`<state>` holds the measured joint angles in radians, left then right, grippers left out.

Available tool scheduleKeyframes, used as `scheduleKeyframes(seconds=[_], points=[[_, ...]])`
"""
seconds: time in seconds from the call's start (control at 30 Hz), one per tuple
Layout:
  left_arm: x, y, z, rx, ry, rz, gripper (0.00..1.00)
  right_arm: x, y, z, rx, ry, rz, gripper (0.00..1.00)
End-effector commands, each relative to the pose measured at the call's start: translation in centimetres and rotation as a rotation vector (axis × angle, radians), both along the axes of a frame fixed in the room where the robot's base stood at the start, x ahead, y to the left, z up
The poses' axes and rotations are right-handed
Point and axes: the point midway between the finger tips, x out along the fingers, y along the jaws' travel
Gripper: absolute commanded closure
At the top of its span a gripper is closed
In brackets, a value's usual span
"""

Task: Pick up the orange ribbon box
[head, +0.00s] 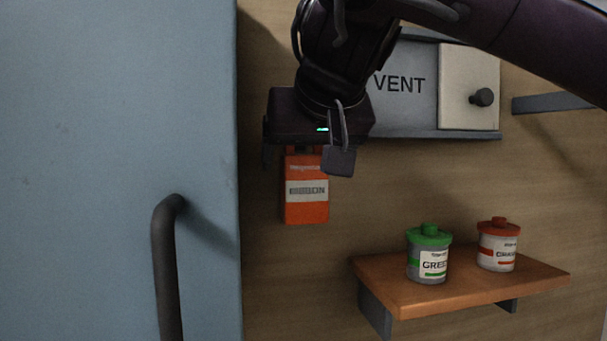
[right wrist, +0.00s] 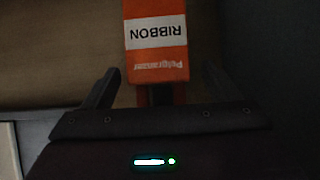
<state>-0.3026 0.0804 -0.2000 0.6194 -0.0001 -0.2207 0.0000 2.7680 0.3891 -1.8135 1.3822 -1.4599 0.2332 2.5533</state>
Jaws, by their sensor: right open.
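The orange ribbon box (head: 306,206) has a white label and hangs upright against the wooden wall, just right of the blue cabinet. Its top is hidden behind my right gripper (head: 311,162) in the head view. In the right wrist view, the ribbon box (right wrist: 157,58) appears upside down. My right gripper (right wrist: 160,88) is open there, with one finger on each side of the box's dark top piece and a gap on both sides. My left gripper is not in view.
The blue cabinet (head: 110,120) with a dark handle (head: 166,265) fills the left. A wooden shelf (head: 440,300) at lower right holds a green-lidded jar (head: 428,254) and a red-lidded jar (head: 497,246). A VENT panel (head: 405,105) is behind my arm.

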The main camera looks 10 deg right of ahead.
Motion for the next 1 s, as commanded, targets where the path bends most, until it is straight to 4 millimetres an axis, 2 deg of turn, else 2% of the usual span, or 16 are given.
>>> scheduleKeyframes(seconds=[0.03, 0.17, 0.43, 0.83, 1.0], points=[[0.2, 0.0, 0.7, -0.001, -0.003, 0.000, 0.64, 0.6, 0.0, -0.3, 0.001, 0.006, 0.001, 0.18], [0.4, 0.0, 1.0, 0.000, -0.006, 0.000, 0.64, 1.5, 0.0, -1.0, 0.001, 0.003, 0.001, 0.18], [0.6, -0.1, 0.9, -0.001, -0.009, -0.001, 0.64, 1.7, 0.0, -1.2, 0.000, -0.001, 0.000, 0.18], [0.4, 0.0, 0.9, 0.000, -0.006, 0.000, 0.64, 1.7, 0.0, -1.2, -0.001, 0.000, -0.001, 0.69], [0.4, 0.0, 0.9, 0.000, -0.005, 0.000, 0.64, 1.7, 0.0, -1.2, -0.001, 0.000, -0.001, 0.69]])
